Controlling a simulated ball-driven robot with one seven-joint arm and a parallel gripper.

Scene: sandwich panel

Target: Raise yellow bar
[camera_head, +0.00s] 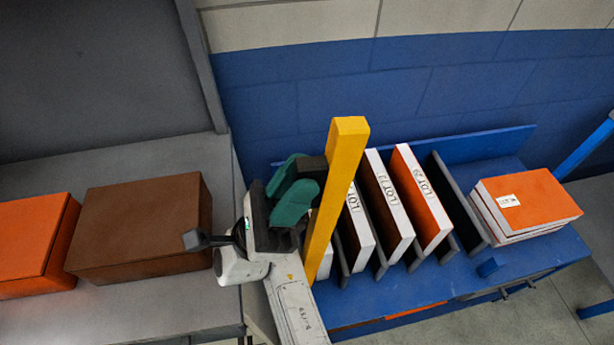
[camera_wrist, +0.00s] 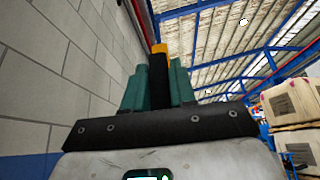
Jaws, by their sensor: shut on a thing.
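The yellow bar (camera_head: 340,180) stands nearly upright in the head view, leaning slightly, in front of the blue bench with the slotted panels. A dark block (camera_head: 312,170) joins its left side. My gripper (camera_head: 300,187), with teal fingers, is shut on this dark block, to the left of the bar's upper half. In the wrist view the dark block (camera_wrist: 159,82) sits between the teal fingers, and the yellow bar (camera_wrist: 160,48) shows just beyond it. The bar's lower end is hidden from me behind my arm and the bench area.
A blue bench (camera_head: 510,262) holds several upright panels (camera_head: 385,205) with lot labels between dark dividers. An orange-topped stack (camera_head: 527,200) lies at its right. A brown box (camera_head: 140,225) and an orange box (camera_head: 35,240) stand on the grey table (camera_head: 120,315) at left. A blue wall is behind.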

